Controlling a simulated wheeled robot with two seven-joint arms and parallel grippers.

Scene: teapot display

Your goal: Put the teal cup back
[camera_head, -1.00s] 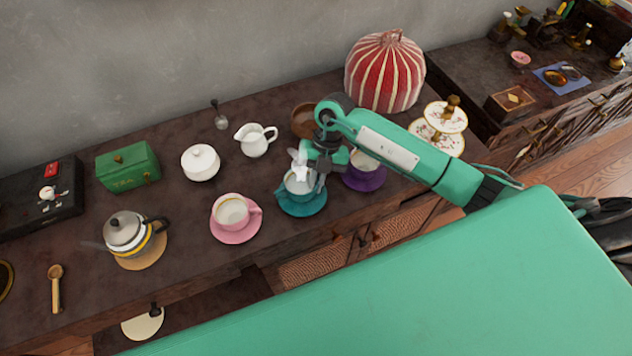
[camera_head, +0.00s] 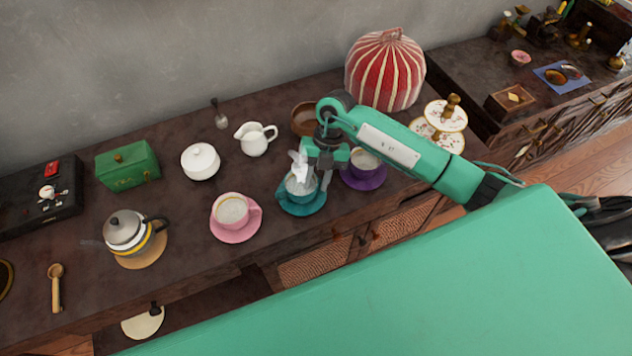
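The teal cup (camera_head: 301,187) stands upright on or just over its teal saucer (camera_head: 302,209), near the counter's front edge. My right gripper (camera_head: 314,178) is right above and beside the cup, pointing down, with its fingers apart. One finger is to the right of the cup and a pale finger part lies over its top. Whether the fingers touch the cup is too small to tell. My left gripper is not in view.
The pink cup (camera_head: 232,211) stands to the left and the purple saucer (camera_head: 364,180) with its cup to the right. A brown bowl (camera_head: 304,119), white creamer (camera_head: 256,138) and striped cosy (camera_head: 386,72) stand behind. Bare counter lies left of the teal saucer.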

